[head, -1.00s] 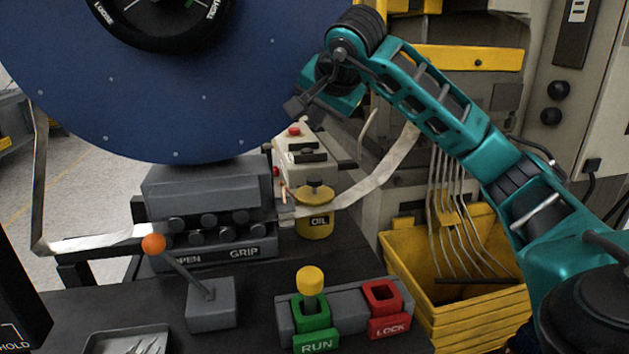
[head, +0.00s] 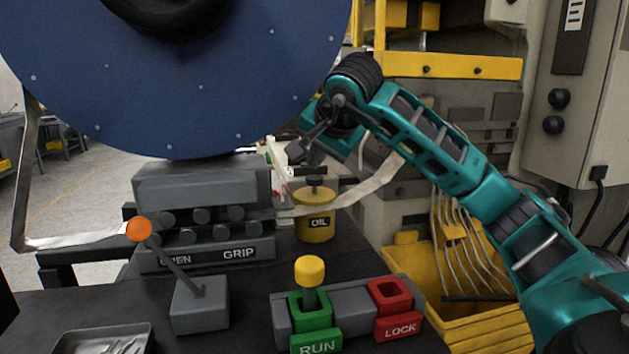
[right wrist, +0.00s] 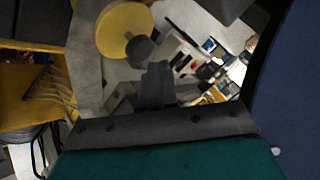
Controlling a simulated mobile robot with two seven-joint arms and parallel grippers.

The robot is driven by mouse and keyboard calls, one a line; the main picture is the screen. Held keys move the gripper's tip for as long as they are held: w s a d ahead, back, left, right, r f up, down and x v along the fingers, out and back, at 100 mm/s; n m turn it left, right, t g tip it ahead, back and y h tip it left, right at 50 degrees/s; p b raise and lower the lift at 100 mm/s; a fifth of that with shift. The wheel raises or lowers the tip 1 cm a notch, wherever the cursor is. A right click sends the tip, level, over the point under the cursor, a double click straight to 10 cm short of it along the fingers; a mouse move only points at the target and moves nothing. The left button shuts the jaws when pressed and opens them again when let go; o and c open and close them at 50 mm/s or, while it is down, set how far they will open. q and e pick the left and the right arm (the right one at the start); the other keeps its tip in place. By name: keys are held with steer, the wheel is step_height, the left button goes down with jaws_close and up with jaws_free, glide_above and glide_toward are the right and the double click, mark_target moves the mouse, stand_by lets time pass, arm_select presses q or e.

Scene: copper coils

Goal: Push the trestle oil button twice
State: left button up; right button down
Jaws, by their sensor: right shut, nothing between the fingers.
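My right gripper (head: 299,154) is shut and empty, above and slightly left of the button in the head view. In the right wrist view, the shut fingers (right wrist: 156,84) point toward the grey button (right wrist: 138,49) on the round yellow lid (right wrist: 112,28). A gap shows between fingertips and button. My left gripper is not in view.
The large blue coil disc (head: 190,80) hangs close left of my right gripper. A metal strip (head: 355,193) runs from the grey roller block (head: 200,190) past the pot. An orange-knobbed lever (head: 139,230) and the green RUN switch (head: 311,310) stand in front.

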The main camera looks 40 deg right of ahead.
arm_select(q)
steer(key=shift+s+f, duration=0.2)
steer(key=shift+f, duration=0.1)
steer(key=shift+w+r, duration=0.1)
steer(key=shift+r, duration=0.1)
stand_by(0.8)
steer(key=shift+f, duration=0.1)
arm_select(e)
steer(key=shift+f, duration=0.2)
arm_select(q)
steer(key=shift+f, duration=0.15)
arm_select(e)
steer(key=shift+f, duration=0.25)
arm_select(q)
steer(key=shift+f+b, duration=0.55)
steer(key=shift+b, duration=0.15)
arm_select(e)
steer(key=shift+f, duration=1)
stand_by(0.5)
steer(key=shift+r, duration=0.1)
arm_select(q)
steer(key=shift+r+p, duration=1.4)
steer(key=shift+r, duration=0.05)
arm_select(e)
steer(key=shift+r, duration=1.3)
